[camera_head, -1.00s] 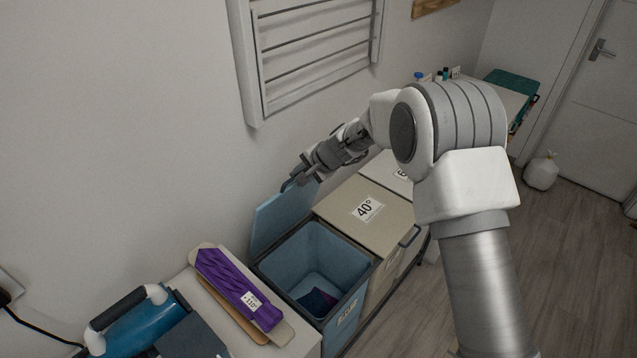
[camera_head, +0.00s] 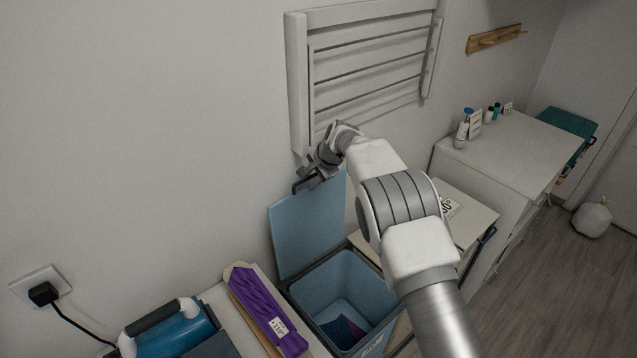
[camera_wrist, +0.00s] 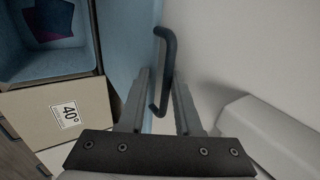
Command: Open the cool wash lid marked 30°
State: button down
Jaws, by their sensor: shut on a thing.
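The blue lid (camera_head: 306,232) stands raised, close to upright, at the back of the open blue bin (camera_head: 345,283). No 30° mark is readable on it. My gripper (camera_head: 310,180) is at the lid's top edge, shut on the dark lid handle (camera_wrist: 166,72). In the wrist view my gripper (camera_wrist: 162,90) has a finger on each side of this bar handle, and the lid (camera_wrist: 124,35) is at left of it. A dark purple and blue cloth (camera_head: 345,330) lies in the bin, and it also shows in the wrist view (camera_wrist: 55,18).
The closed beige lid marked 40° (camera_wrist: 68,116) is beside the open bin, partly behind my arm in the head view. A white wall rack (camera_head: 298,85) hangs just above my gripper. A purple folded item (camera_head: 262,305) and a blue appliance (camera_head: 175,332) are at left.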

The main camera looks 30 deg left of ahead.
jog(key=shift+w+a+f, duration=0.1)
jog(key=shift+a+f, duration=0.15)
jog(key=shift+a, duration=0.2)
jog(key=shift+w+a+f, duration=0.1)
jog(key=shift+a+f, duration=0.1)
jog(key=shift+a, duration=0.2)
jog(key=shift+f, duration=0.1)
jog(key=c, duration=1)
grip_release()
jog(key=shift+o, duration=0.4)
jog(key=shift+a, duration=0.15)
jog(key=shift+w+r, duration=0.1)
jog(key=shift+r, duration=0.15)
